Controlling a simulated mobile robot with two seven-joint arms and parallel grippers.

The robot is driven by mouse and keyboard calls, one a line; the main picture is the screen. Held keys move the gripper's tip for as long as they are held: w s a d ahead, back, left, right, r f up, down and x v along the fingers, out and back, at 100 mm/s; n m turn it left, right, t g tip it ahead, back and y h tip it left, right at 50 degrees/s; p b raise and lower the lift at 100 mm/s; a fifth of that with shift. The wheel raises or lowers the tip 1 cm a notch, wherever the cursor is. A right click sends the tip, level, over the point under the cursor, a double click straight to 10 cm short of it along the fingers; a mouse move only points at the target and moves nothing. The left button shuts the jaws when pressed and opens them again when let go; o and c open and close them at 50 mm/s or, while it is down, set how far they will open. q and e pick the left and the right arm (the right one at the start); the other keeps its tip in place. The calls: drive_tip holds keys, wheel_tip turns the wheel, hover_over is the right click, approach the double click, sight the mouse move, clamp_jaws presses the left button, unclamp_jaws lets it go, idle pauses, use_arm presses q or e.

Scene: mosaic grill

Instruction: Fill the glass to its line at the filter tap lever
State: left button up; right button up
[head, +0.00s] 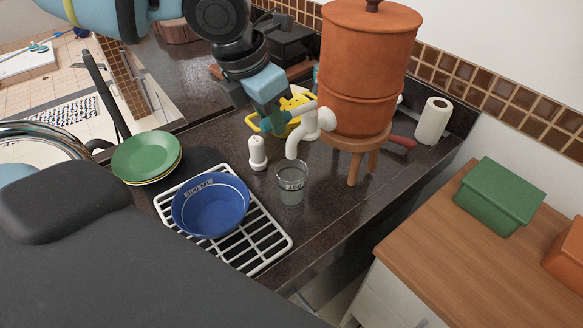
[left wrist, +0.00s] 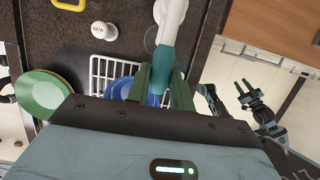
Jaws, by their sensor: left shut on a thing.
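The filter tap is a white spout (head: 296,145) with a teal lever (left wrist: 163,66), on a terracotta water urn (head: 365,75) on a wooden stand. My left gripper (head: 271,121) is shut on the lever; its green fingers (left wrist: 163,84) lie on both sides of it in the left wrist view. The clear glass (head: 292,186), marked 150, stands upright on the dark counter below the spout's mouth. I cannot make out a stream or the water level. My right gripper (left wrist: 243,88) shows small at the right of the left wrist view, its fingers apart and empty.
A blue bowl (head: 212,207) marked 300 ML sits on a white wire rack (head: 262,240) left of the glass. A white cartridge (head: 257,153) stands behind the glass. Green plates (head: 146,156) are stacked at left. A paper roll (head: 433,121) stands right of the urn.

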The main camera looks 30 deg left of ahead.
use_arm(q)
drive_tip(key=shift+r, duration=0.85)
drive_tip(key=shift+r+p, duration=0.15)
drive_tip(key=shift+p, duration=0.15)
drive_tip(key=shift+f, duration=0.2)
idle(6.7)
